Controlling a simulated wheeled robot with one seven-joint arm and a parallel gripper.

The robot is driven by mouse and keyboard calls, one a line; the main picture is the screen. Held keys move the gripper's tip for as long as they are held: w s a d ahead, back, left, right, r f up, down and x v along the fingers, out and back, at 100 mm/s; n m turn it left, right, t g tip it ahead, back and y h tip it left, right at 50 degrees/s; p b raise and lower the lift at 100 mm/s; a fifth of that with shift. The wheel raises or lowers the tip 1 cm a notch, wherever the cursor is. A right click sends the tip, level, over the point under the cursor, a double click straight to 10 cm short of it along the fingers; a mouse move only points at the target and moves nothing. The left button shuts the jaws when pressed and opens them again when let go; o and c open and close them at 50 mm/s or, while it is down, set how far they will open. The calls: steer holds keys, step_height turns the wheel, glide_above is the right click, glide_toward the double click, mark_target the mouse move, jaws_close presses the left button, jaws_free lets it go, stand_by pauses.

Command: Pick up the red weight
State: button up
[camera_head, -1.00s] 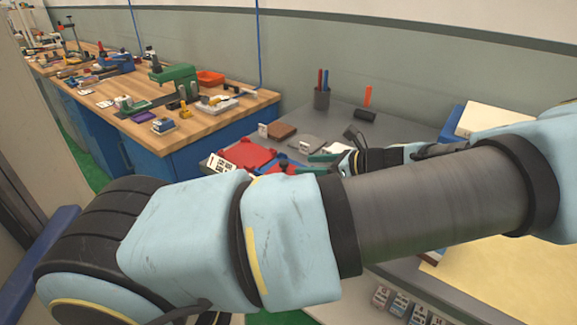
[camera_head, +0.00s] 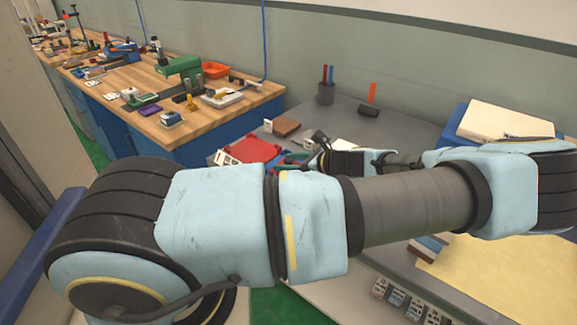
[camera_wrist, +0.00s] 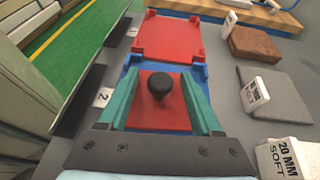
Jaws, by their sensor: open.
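The red weight (camera_wrist: 150,115) is a red block with a round black knob on top. In the wrist view it sits in or on a blue tray (camera_wrist: 203,72), low in the middle. My gripper (camera_wrist: 160,72) is open, with one green finger on each side of the weight and its knob. I cannot tell whether the fingers touch the block. In the head view my arm hides the weight.
A red tray (camera_wrist: 168,40) lies just beyond the blue one. Number card 2 (camera_wrist: 103,98) is on the left. A brown pad (camera_wrist: 255,45), a grey pad (camera_wrist: 280,95) and label blocks stand on the right. A pen cup (camera_head: 326,94) stands at the table's back.

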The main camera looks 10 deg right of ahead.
jaws_close()
stand_by(0.4)
stand_by(0.9)
